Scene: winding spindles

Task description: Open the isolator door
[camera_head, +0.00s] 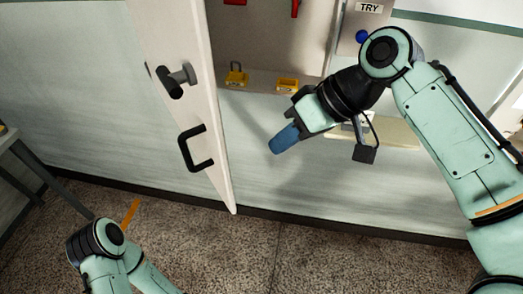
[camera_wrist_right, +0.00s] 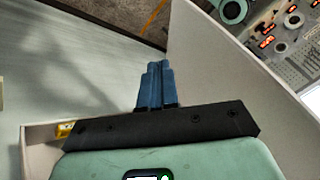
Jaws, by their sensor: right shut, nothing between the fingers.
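The isolator door (camera_head: 180,100) is a pale panel standing swung open at the left of the cabinet in the head view. Its outer face carries a black pull handle (camera_head: 194,149) and a grey and black latch knob (camera_head: 178,80). My right gripper (camera_head: 282,140) has blue fingers, shut with nothing between them, in front of the opening and to the right of the door's free edge. In the right wrist view the shut fingers (camera_wrist_right: 155,84) point along the door's inner face (camera_wrist_right: 225,75); I cannot tell whether they touch it. My left gripper is out of view.
Yellow padlocks (camera_head: 236,77) (camera_head: 287,85) sit on the cabinet's lower ledge (camera_head: 262,82). Red parts (camera_head: 235,2) show above. A table (camera_head: 8,138) stands far left. Speckled floor (camera_head: 240,250) is open below the door.

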